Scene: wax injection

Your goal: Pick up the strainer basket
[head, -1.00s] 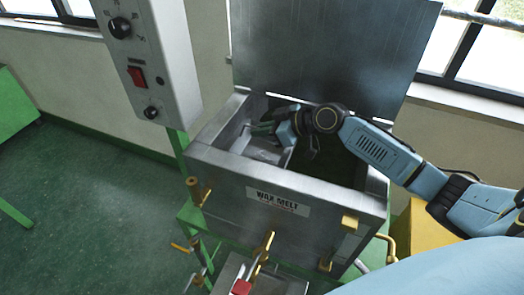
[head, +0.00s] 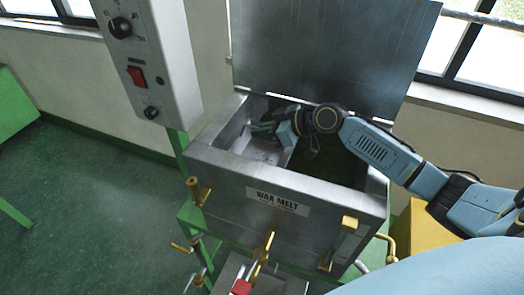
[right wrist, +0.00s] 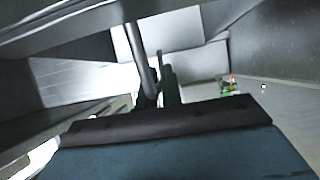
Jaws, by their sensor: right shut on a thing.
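The strainer basket (head: 262,148) is a pale grey metal container in the left part of the open wax melt tank (head: 222,160). My right gripper (head: 262,127) reaches down into the tank from the right, at the basket's far side. In the right wrist view its dark fingers (right wrist: 160,88) are shut on a grey bar (right wrist: 138,55), which looks like the basket's handle. The basket's underside is hidden, and I cannot tell whether it touches the tank floor. My left gripper is not in view.
The tank's lid (head: 330,55) stands open behind it. A control box (head: 150,60) with knobs and a red switch hangs at the left. Brass valves and handles (head: 198,190) stick out at the tank's front.

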